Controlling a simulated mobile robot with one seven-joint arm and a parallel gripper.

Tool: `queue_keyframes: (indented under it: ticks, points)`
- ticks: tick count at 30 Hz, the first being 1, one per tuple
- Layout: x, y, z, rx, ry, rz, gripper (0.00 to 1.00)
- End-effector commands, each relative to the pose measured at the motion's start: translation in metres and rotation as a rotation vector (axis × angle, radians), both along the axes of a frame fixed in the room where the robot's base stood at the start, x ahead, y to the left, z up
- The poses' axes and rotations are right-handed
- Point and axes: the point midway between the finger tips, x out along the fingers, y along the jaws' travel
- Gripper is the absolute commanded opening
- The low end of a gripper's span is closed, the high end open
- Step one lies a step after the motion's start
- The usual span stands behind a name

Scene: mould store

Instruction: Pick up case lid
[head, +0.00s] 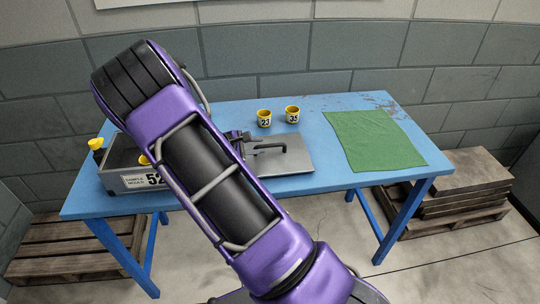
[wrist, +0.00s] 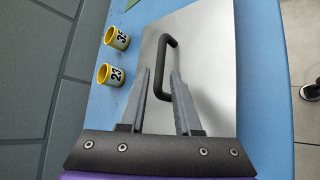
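The case lid (head: 295,166) is a flat grey metal plate with a dark bar handle (head: 270,148). It lies on the blue table beside the case. In the wrist view the lid (wrist: 210,60) fills the middle, with its handle (wrist: 172,60) bent at both ends. My gripper (wrist: 161,72) is open, its two fingers apart over the lid. The handle's near end shows between the fingers; I cannot tell whether they touch it. In the head view my arm hides most of the gripper. The open grey case (head: 118,160), labelled 52, stands at the left, partly behind my arm.
Two yellow-rimmed cups, 23 (head: 264,119) and 35 (head: 292,114), stand behind the lid. A green cloth (head: 375,140) lies at the right of the blue table (head: 335,180). A yellow-topped item (head: 96,145) is by the case. Wooden pallets (head: 465,190) flank the table.

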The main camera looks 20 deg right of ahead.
Motion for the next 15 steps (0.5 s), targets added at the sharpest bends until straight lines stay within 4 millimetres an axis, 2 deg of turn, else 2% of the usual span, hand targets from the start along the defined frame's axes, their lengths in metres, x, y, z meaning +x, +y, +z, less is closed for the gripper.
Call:
queue_keyframes:
  ticks: [10,15]
  points:
    - [0.011,-0.034,-0.023,-0.001,0.001,-0.002,0.32]
    - [0.015,-0.042,-0.027,0.001,-0.002,-0.001,0.32]
